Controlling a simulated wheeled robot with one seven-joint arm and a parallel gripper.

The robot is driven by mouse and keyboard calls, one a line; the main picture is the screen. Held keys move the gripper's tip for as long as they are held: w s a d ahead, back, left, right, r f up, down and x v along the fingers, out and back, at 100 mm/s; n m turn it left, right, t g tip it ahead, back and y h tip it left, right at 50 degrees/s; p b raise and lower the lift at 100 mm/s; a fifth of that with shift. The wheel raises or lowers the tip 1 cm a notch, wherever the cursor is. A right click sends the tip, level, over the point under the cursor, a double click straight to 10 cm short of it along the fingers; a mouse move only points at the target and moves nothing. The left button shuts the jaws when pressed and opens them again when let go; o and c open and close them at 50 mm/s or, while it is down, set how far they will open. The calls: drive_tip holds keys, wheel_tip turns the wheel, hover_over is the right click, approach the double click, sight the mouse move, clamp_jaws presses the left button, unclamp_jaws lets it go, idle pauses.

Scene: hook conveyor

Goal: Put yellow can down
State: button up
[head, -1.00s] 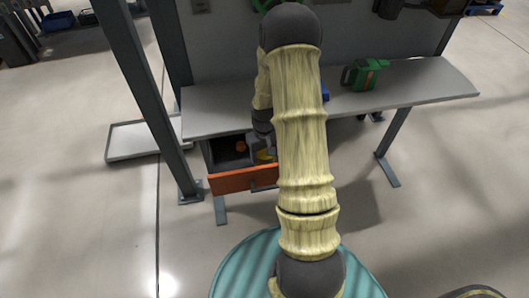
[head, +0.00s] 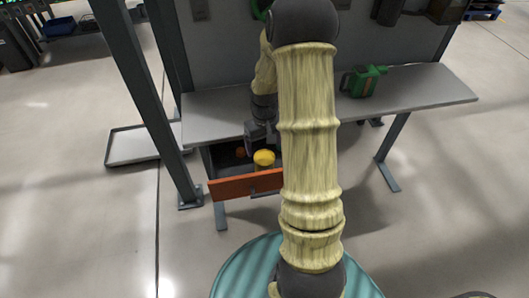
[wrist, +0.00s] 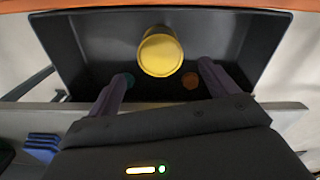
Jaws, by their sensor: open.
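The yellow can (head: 264,158) is in the open drawer (head: 232,187) with the orange front, under the grey workbench. In the wrist view the yellow can (wrist: 160,52) stands on the drawer's dark floor, seen from above, close to the orange front edge. My gripper (wrist: 157,88) is open, with its two fingers spread apart, and the can lies beyond the fingertips, clear of them. In the head view my gripper (head: 257,140) is just behind the can, at the bench's front edge.
A small orange item (wrist: 190,80) and a small teal item (wrist: 128,80) lie in the drawer near my fingers. A green can with a handle (head: 362,81) stands on the workbench (head: 425,88). A grey post (head: 140,95) rises left of the drawer.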

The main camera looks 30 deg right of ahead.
sight(264, 158)
wheel_tip(264, 158, up, 4)
drive_tip(key=shift+r, duration=0.15)
idle(0.6)
drive_tip(key=s+a+r+t, duration=0.1)
drive_tip(key=s+a+r, duration=0.2)
drive_tip(key=s+a, duration=0.3)
drive_tip(key=s+a+r+t, duration=0.1)
drive_tip(key=s+a+r, duration=0.3)
drive_tip(key=s+a, duration=0.2)
drive_tip(key=shift+s+a+n+t, duration=0.2)
drive_tip(key=shift+a+n+t, duration=0.1)
drive_tip(key=shift+a, duration=0.45)
